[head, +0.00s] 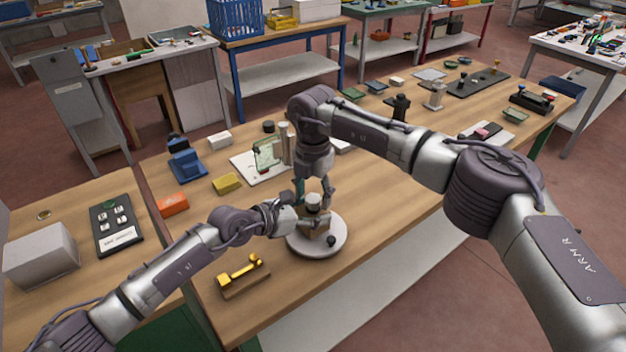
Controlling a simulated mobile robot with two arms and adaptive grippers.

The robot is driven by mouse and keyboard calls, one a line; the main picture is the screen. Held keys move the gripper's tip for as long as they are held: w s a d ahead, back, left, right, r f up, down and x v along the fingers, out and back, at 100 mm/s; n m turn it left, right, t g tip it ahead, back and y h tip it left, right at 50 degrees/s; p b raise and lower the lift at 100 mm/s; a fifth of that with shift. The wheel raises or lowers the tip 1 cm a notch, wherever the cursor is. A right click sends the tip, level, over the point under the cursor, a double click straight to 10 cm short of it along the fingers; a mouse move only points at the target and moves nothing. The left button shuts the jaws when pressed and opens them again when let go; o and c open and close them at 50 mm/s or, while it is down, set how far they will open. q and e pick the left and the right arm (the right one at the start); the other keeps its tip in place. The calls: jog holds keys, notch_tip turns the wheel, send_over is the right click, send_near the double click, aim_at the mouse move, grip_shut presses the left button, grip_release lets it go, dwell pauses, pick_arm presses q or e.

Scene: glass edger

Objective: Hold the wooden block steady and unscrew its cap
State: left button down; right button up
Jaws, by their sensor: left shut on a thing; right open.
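The wooden block (312,229) stands on a round white plate (297,243) near the table's front edge. A pale round cap (313,199) sits on top of the block. My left gripper (318,221) comes in from the left and is shut on the block; its fingers hide part of it. My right gripper (314,192) points down from above, open, with its fingers either side of the cap. I cannot tell if they touch it.
A small dark knob (331,240) is on the plate. A wooden holder with a yellow tool (240,272) lies to the left front. An orange block (172,205), a yellow block (227,183) and a blue device (187,166) stand to the left. The wood right of the plate is clear.

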pick_arm(q)
jog(key=shift+f, duration=0.1)
pick_arm(e)
jog(key=shift+f, duration=0.55)
